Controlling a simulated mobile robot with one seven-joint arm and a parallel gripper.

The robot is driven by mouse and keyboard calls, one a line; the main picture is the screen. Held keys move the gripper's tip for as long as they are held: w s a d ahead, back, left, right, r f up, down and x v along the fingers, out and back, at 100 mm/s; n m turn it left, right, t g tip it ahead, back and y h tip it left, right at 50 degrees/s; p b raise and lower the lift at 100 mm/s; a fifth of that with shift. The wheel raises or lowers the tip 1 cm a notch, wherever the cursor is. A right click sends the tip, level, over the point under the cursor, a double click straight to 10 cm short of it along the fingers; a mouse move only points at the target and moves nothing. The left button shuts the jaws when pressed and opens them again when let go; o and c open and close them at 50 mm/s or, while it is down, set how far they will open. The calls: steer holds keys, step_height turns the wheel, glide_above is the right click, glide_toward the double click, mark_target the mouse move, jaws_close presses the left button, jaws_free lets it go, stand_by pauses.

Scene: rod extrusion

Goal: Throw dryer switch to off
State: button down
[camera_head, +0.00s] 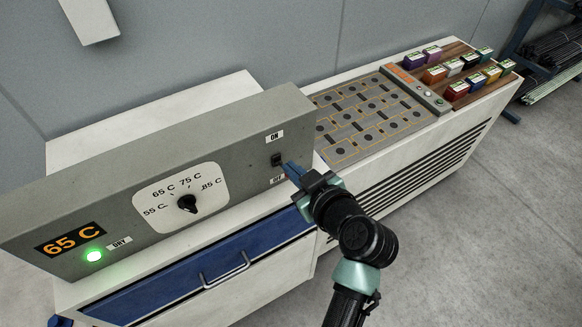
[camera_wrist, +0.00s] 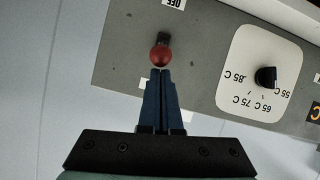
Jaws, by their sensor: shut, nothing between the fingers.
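The dryer switch (camera_head: 277,160) is on the right part of the grey dryer panel (camera_head: 120,180), between the ON label (camera_head: 274,137) above and the OFF label (camera_head: 278,181) below. In the wrist view, which shows the panel upside down, its red ball tip (camera_wrist: 160,57) covers part of the black switch body (camera_wrist: 164,39). The OFF label (camera_wrist: 174,3) is beyond it. My gripper (camera_head: 287,166) is shut and empty, its blue fingertips (camera_wrist: 161,73) right at the red tip. Contact and the lever's exact tilt are unclear.
The display (camera_head: 70,240) reads 65 C and the green light (camera_head: 94,255) beside the DRY label glows. A blue drawer (camera_head: 190,278) is below, and a bench (camera_head: 420,140) with colored boxes stands right.

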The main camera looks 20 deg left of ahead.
steer(key=shift+d+f+b, duration=0.1)
steer(key=shift+f+b, duration=0.2)
steer(key=shift+f, duration=0.05)
step_height(320, 180, down, 8)
steer(key=s+d+t+y+b, duration=0.1)
steer(key=t+y+b, duration=0.5)
steer(key=b, duration=3.6)
steer(key=shift+s+d+t+y, duration=0.2)
steer(key=shift+t+y, duration=0.2)
steer(key=shift+y, duration=0.4)
steer(key=shift+w+m+b, duration=0.1)
steer(key=shift+m+b, duration=0.2)
steer(key=shift+b, duration=0.55)
